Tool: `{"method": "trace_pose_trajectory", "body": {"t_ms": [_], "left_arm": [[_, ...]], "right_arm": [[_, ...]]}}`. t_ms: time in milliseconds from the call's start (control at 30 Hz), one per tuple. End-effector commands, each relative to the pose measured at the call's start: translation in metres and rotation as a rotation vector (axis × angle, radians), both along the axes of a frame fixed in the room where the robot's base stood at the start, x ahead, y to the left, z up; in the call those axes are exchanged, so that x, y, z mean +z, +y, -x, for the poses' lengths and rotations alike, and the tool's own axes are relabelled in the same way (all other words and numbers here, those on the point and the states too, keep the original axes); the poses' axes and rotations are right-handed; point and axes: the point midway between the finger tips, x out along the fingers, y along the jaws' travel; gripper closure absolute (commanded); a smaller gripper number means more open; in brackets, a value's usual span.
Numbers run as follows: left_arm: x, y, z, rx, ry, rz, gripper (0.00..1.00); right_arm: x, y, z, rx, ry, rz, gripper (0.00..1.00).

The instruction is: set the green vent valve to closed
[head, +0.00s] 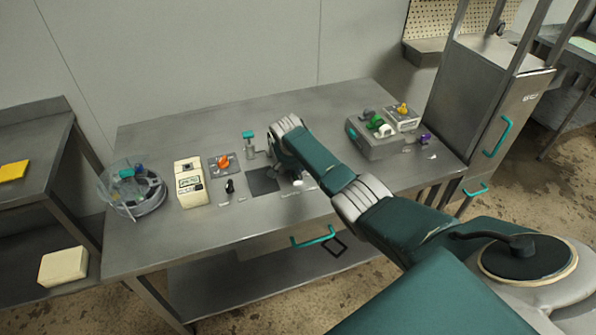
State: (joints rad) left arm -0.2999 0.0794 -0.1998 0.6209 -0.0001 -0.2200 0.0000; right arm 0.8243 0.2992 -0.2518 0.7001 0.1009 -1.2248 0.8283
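A green valve handle (376,121) sits on top of a grey box (378,146) at the right back of the steel table. It is small in the head view, so its exact setting cannot be told. My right arm comes in from the lower right and reaches across the table, left of the grey box. My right gripper (284,166) is low over the middle of the table, partly hidden by its wrist and well apart from the green handle. Its fingers are too small and dark to tell open from shut. My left gripper is not in view.
Near the grey box are a box with a yellow knob (402,110) and a purple knob (425,139). A teal-topped fitting (249,142), an orange knob (223,161), a cream device (190,183) and a clear round vessel (133,190) stand farther left. The table's back strip is clear.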

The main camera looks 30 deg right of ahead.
Motion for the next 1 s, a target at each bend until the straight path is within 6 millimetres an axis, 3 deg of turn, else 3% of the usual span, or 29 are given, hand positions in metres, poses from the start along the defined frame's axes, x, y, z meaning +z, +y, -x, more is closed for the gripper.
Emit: {"method": "trace_pose_trajectory", "body": {"t_ms": [533,567,633,1000], "left_arm": [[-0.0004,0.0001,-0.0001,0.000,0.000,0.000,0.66],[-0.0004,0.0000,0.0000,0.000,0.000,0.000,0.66],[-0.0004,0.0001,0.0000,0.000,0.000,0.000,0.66],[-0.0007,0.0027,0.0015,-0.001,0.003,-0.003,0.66]], "right_arm": [[0.0016,0.0000,-0.0013,-0.023,-0.003,0.001,1.00],[0.0016,0.0000,-0.0013,-0.023,-0.004,0.000,0.75],[0.0014,0.0001,-0.0012,-0.023,-0.003,0.000,0.61],[0.0028,0.0009,-0.0003,-0.021,-0.002,0.000,0.61]]}}
